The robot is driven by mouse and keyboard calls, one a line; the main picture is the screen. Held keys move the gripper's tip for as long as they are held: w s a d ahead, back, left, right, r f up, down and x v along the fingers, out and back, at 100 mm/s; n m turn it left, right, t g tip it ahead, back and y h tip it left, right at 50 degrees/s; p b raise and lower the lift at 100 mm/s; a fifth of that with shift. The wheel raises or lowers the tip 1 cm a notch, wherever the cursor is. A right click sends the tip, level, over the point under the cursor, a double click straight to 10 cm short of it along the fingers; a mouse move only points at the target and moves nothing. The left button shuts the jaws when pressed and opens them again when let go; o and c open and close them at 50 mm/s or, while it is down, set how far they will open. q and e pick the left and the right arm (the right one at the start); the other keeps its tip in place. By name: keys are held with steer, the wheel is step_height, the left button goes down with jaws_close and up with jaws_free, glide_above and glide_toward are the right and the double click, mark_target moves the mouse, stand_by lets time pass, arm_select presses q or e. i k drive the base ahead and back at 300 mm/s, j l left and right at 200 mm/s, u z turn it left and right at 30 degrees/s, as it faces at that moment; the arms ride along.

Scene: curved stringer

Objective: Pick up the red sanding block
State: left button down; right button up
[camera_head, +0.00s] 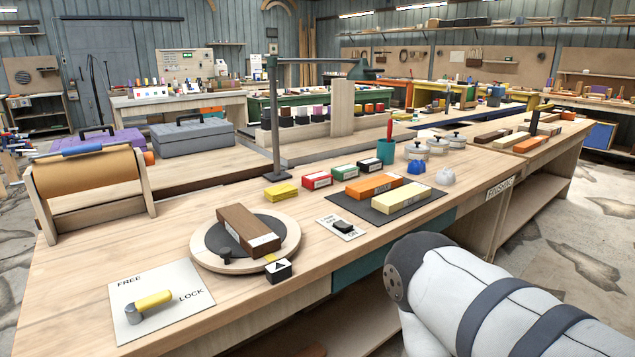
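A small red block (317,180) with a white label on its front lies on the wooden bench, between a yellow block (281,191) and a green block (344,172). It looks like the red sanding block, but its label is too small to read. It lies flat and nothing covers it. A white and dark link of my arm fills the lower right. Neither of my grippers shows in the view.
A turntable (208,262) with a brown block (247,229) stands in front left. A dark mat (432,203) bears orange and yellow blocks. A lamp post (274,130) rises behind the yellow block. A black block (369,166) and a green cup (386,153) stand to the right.

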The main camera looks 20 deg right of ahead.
mark_target(316, 181)
steer(key=l+u, duration=0.25)
steer(key=l, duration=0.2)
steer(key=l+u, duration=0.2)
steer(key=l, duration=0.25)
steer(key=l+u, duration=0.25)
steer(key=l, duration=0.25)
steer(key=k+l+u, duration=0.1)
steer(key=l+u, duration=0.15)
steer(key=l, duration=0.2)
steer(key=k+l+u, duration=0.2)
steer(key=l, duration=0.25)
steer(key=l+u, duration=0.25)
steer(key=l, duration=0.15)
steer(key=k+l+u, duration=0.25)
steer(key=l, duration=0.15)
